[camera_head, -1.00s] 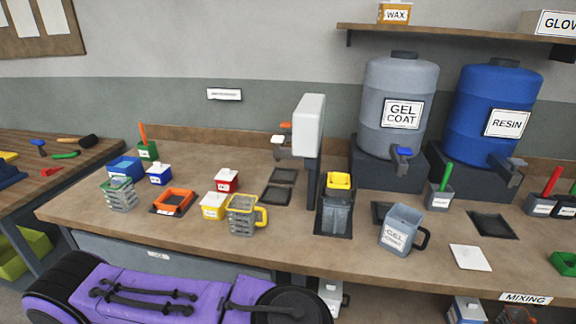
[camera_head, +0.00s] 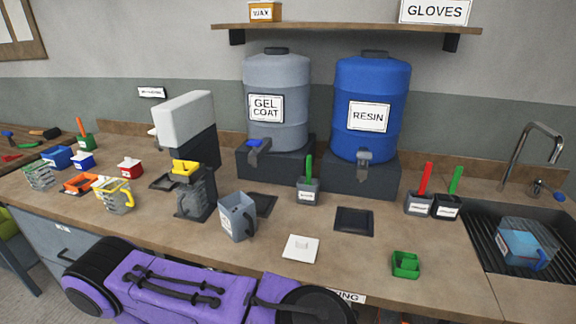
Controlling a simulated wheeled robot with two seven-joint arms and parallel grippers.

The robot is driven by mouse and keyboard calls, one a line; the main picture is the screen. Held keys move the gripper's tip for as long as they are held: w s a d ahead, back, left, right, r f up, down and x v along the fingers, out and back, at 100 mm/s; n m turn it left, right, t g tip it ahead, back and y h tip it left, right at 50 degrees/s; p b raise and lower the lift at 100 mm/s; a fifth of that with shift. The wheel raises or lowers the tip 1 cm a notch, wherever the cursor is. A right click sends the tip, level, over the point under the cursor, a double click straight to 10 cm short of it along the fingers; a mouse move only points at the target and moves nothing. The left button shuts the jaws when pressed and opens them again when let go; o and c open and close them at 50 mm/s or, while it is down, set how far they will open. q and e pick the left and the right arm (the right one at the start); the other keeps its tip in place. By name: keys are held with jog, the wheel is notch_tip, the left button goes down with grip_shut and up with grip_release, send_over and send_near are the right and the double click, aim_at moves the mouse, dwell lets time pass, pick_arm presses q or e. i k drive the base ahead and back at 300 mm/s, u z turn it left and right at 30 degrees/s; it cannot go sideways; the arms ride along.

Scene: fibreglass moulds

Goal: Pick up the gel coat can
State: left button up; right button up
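Neither of my grippers shows in this view.
A white square tile (camera_head: 300,248) lies right of the can; a dispenser (camera_head: 187,125) stands to its left. A blue resin drum (camera_head: 371,100), brush pots (camera_head: 308,192), a green tray (camera_head: 405,264) and a sink (camera_head: 500,275) lie further right. Bare worktop surrounds the can's front.

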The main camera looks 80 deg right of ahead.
aim_at(236, 210)
jog(key=k, duration=0.4)
jog(key=z, duration=0.75)
